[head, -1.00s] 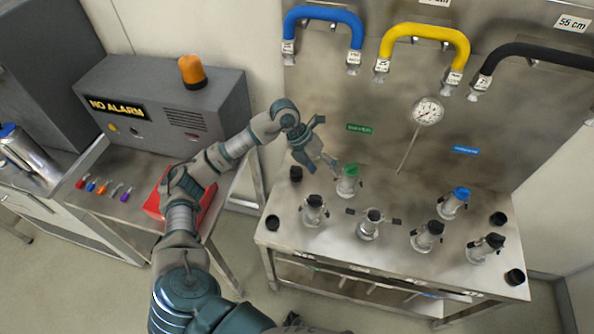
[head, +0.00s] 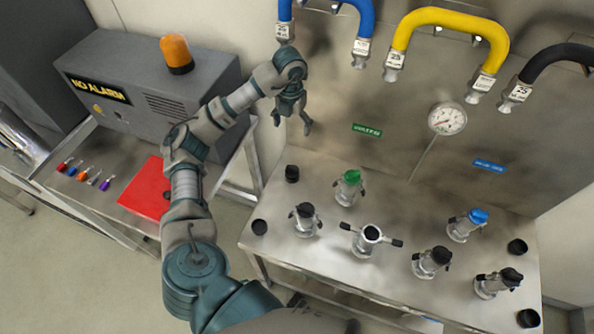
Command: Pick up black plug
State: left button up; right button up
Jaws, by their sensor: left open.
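Several loose black plugs stand on the steel bench: one at the back left (head: 292,173), one at the front left (head: 259,227), and two at the right, one further back (head: 517,246) and one nearer (head: 528,318). Black tops also sit on some of the bench fittings, such as the left one (head: 305,211). My left gripper (head: 292,124) is open and empty, fingers pointing down. In the picture it is above the back left plug, apart from it. My right gripper is not in view.
The steel bench (head: 330,252) also carries a green-capped fitting (head: 349,187), a blue-capped fitting (head: 467,225) and an open-topped fitting with side handles (head: 370,240). Blue, yellow (head: 455,22) and black hoses hang on the back panel, beside a gauge (head: 447,118). A grey alarm box (head: 150,90) stands left.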

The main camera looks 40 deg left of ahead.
pick_arm(q)
notch_tip(320, 180, down, 5)
jog(key=b, duration=0.5)
send_over(292, 167)
notch_tip(292, 167, down, 4)
jog(key=f, duration=0.7)
jog(key=shift+w+d+f, duration=0.1)
jog(key=shift+d+f, duration=0.1)
jog(key=shift+d, duration=0.1)
jog(key=f, duration=0.6)
jog(key=shift+a+f, duration=0.1)
jog(key=shift+a, duration=0.15)
jog(key=shift+f, duration=0.1)
jog(key=c, duration=1.2)
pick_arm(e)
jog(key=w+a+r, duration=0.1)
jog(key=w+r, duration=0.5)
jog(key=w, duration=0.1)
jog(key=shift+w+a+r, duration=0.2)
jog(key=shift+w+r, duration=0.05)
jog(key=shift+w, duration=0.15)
